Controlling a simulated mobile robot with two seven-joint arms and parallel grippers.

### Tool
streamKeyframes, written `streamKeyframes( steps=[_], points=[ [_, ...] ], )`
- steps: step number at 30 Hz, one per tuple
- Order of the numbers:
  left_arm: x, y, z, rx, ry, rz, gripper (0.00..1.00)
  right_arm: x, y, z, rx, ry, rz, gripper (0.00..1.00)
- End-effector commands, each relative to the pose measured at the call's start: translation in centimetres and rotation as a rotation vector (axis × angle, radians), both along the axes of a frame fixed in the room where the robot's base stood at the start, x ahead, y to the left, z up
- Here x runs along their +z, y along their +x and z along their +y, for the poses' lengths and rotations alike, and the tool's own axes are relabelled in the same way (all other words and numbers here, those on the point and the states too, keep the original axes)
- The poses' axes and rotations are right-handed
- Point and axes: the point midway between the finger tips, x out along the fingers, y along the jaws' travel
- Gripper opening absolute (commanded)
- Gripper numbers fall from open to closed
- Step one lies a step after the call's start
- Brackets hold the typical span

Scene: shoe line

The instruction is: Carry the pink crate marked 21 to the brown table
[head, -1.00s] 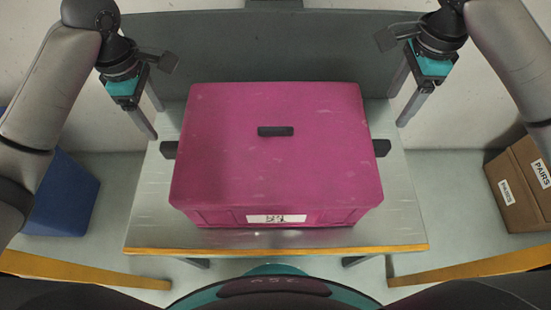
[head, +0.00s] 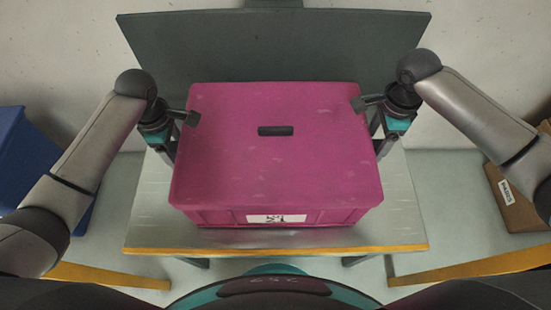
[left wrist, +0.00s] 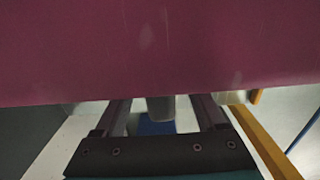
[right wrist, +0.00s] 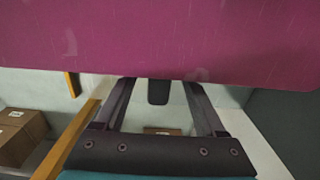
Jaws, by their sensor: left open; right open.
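The pink crate (head: 275,165) sits closed on a grey metal table (head: 145,225), with a dark slot grip in its lid. Its front label (head: 277,219) is too small to read surely. My left gripper (head: 172,150) is open at the crate's left side; in the left wrist view a grey side handle (left wrist: 160,108) lies between its fingers. My right gripper (head: 379,140) is open at the right side; in the right wrist view the dark handle (right wrist: 158,92) lies between its fingers. Neither grips. In the head view the arms mostly hide the handles. I see no brown table.
A dark upright panel (head: 275,45) stands behind the crate. A blue bin (head: 25,160) stands at the left, a cardboard box (head: 515,195) at the right. The table has an orange front edge (head: 275,250). Orange bars (head: 465,267) lie low on both sides.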

Motion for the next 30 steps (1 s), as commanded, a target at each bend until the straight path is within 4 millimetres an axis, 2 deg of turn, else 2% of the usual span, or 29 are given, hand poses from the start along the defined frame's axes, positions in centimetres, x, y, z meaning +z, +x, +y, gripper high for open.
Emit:
streamKeyframes(
  steps=[6,14,30],
  points=[
    [-1.34,-0.02,-0.01,0.0,0.0,0.0,0.72,-1.35,0.0,0.01,0.001,0.0,-0.001,0.72],
    [-1.4,-0.01,-0.03,-0.001,0.0,0.0,0.72,-1.42,0.0,0.01,0.001,0.0,-0.001,0.72],
    [-1.36,0.0,-0.03,-0.001,0.0,0.0,0.14,-1.36,0.02,0.0,0.0,0.0,-0.001,0.14]
  ],
)
